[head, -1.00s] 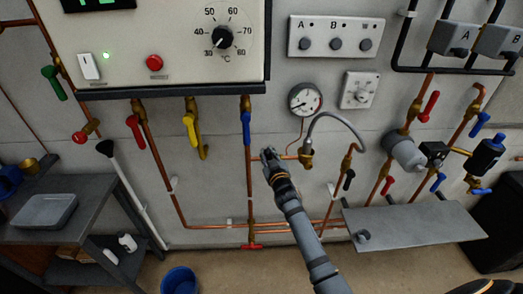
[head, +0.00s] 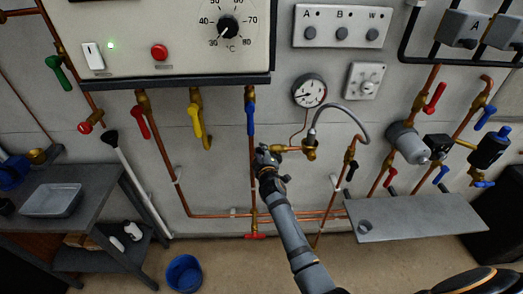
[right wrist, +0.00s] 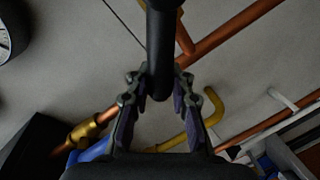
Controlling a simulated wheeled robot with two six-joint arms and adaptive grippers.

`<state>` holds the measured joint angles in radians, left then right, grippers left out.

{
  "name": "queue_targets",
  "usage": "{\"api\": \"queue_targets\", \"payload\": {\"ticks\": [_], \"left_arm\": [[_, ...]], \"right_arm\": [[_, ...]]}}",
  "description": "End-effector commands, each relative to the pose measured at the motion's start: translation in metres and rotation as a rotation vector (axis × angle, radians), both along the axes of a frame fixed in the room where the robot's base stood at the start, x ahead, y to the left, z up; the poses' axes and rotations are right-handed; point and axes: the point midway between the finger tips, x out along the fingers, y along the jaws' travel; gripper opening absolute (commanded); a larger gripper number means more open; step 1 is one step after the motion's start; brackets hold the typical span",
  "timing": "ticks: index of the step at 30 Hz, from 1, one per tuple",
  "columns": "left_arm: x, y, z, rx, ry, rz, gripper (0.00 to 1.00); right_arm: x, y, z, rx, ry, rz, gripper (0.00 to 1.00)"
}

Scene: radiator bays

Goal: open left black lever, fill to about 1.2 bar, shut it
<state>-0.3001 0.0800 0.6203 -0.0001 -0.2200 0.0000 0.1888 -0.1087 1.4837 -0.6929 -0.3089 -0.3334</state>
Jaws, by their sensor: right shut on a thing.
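My right gripper (head: 266,156) is at the left end of the filling loop, below and left of the round pressure gauge (head: 309,90). In the right wrist view its fingers (right wrist: 160,98) are shut on the left black lever (right wrist: 160,45), whose end sits between them. In the head view the gripper hides most of that lever. The grey braided hose (head: 345,110) arches from the brass valve (head: 310,149) to the right. The other black lever (head: 351,171) hangs on the right-hand pipe. The gauge needle is too small to read exactly. My left gripper is out of view.
A blue lever (head: 250,118), yellow lever (head: 195,119) and red lever (head: 139,121) hang left of my gripper. A grey shelf (head: 420,218) juts out at lower right. A blue bucket (head: 184,273) stands on the floor.

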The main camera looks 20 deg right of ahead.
Motion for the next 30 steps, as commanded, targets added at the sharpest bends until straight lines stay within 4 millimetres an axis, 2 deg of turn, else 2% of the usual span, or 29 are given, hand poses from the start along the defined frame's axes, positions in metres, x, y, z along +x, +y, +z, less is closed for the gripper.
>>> {"api": "queue_targets", "payload": {"ticks": [1, 14, 15, 19, 20, 27, 30], "left_arm": [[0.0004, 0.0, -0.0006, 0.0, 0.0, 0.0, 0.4], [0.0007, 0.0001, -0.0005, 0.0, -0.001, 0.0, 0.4], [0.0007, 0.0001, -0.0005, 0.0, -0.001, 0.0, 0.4], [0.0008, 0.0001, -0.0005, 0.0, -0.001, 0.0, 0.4], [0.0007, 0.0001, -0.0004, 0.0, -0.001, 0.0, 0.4], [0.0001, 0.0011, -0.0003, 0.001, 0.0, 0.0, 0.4], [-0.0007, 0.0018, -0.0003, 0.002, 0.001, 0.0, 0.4]], "right_arm": [[-0.0019, 0.0, -0.0074, -0.001, 0.015, -0.002, 0.0], [-0.0021, -0.0001, -0.008, -0.007, 0.017, -0.003, 0.0], [-0.0021, -0.0002, -0.0081, -0.007, 0.017, -0.003, 0.24], [-0.0016, -0.0001, -0.0063, -0.007, 0.014, -0.003, 0.42], [-0.0014, -0.0001, -0.0057, -0.007, 0.013, -0.002, 0.44], [-0.0009, 0.0, -0.003, -0.008, 0.007, -0.002, 0.44], [-0.0074, 0.0013, -0.0024, -0.008, 0.007, -0.002, 0.44]]}}
